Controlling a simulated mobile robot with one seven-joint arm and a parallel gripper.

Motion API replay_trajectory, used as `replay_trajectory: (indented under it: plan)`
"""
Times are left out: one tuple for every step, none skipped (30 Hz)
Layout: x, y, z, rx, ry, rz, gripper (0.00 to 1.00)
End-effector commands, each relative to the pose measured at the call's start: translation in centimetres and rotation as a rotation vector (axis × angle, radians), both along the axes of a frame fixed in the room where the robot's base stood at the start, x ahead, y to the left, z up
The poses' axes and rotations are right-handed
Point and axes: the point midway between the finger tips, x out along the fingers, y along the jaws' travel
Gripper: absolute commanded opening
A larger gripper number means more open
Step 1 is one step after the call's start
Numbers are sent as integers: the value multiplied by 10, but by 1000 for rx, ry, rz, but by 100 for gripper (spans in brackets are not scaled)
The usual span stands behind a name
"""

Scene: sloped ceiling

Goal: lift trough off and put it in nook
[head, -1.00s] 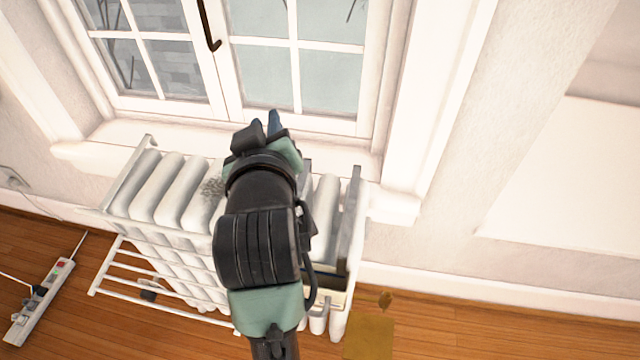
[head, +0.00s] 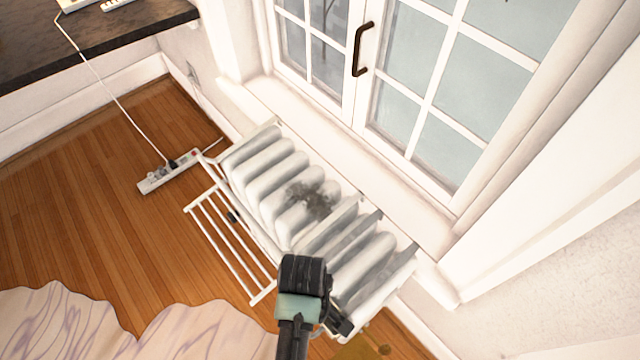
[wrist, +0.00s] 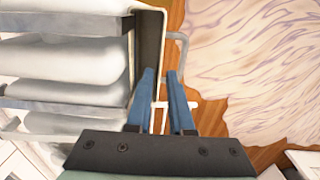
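A narrow cream trough (wrist: 150,45) with a dark inside runs along the white radiator (wrist: 60,60) in the wrist view. My gripper (wrist: 160,72) is at it with two blue fingers apart. The left finger appears inside the trough and the right finger outside, with the thin outer wall between them. A gap seems to show beside the wall, so the fingers look open. In the head view my gripper (head: 342,325) is low by the radiator's near right part, and my arm hides the trough. I cannot pick out the nook.
The radiator (head: 268,180) stands under a window sill (head: 350,160), with a white rail rack (head: 228,245) on its front. A power strip (head: 168,178) with a cord lies on the wooden floor (head: 75,215). A pale patterned rug (head: 60,325) lies at lower left. A dark counter (head: 130,40) is at upper left.

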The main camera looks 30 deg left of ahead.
Motion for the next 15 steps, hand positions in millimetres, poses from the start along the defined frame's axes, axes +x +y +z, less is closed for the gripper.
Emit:
replay_trajectory:
  plan:
    - [-1, 0, -4, -1, 3, 2, 20]
    - [-1, 0, -7, -1, 3, 2, 20]
    - [-1, 0, -11, -1, 3, 1, 20]
    - [-1, 0, -15, -1, 4, 1, 20]
    - [0, 0, -20, -1, 3, 1, 20]
    - [0, 0, -27, -1, 3, 1, 20]
    - [0, -1, -33, -1, 3, 1, 20]
    - [1, 0, -38, -1, 1, 0, 20]
    - [1, -1, -47, -1, 3, 0, 20]
    - [1, -1, -53, -2, 2, 0, 20]
    - [1, -1, -59, -1, 3, 0, 20]
    - [2, -1, -67, -1, 1, 0, 20]
    - [2, -1, -73, -2, 2, 0, 20]
    - [2, -1, -79, -1, 1, 0, 20]
    - [2, -1, -86, -1, 1, 0, 20]
